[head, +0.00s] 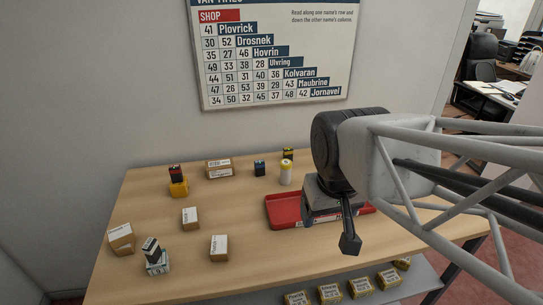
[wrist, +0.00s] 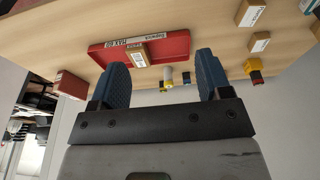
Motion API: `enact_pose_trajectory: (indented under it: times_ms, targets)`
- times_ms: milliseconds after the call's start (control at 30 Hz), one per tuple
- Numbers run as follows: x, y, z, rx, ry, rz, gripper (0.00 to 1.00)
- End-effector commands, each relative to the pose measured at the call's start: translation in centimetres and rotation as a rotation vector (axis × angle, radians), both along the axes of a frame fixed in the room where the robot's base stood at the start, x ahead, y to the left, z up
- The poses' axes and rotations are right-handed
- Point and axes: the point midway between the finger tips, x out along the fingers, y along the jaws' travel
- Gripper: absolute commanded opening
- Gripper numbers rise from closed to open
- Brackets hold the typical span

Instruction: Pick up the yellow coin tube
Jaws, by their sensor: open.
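A pale, upright cylinder with a yellow end (head: 286,174), which looks like the yellow coin tube, stands on the counter behind the red tray. It also shows small in the wrist view (wrist: 168,77), between my fingers but well beyond them. My gripper (head: 350,241) is over the right part of the red tray in the head view, apart from the tube. In the wrist view my gripper (wrist: 160,63) has its two blue fingers wide apart with nothing held.
The red tray (head: 283,212) is partly hidden by my arm; a small carton (wrist: 135,56) shows at it. Cartons (head: 190,218) and a yellow block (head: 178,187) sit left. The counter's left middle has free room.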

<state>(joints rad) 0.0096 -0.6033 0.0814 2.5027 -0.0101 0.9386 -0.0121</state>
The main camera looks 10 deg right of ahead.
Motion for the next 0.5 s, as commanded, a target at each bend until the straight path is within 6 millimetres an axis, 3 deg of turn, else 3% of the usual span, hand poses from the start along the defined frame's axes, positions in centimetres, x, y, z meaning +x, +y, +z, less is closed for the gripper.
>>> enact_pose_trajectory:
  times_ms: [500]
  targets:
    - [11.5,-0.5,0.0,-0.029,0.071,0.16,0.71]
